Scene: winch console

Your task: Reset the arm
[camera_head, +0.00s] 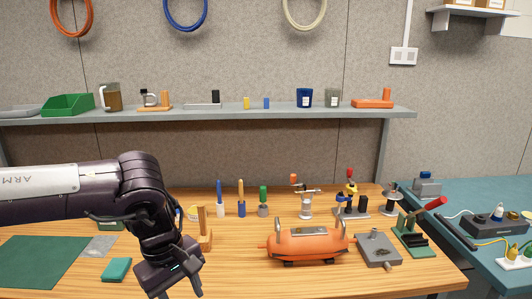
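My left arm comes in from the left, its forearm level and its wrist bent down. My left gripper (178,283) points down at the bottom of the view, over the front left part of the wooden workbench (235,272). Its fingertips are partly cut off by the picture's edge, so I cannot tell how far apart they are. I see nothing held in it. My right gripper is not in view.
An orange machine with two upright handles (306,244) stands mid-bench. A grey box (378,250) and a green lever press (412,238) stand right of it. A teal block (116,269) and green mat (40,262) lie left. Clear bench lies between my gripper and the machine.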

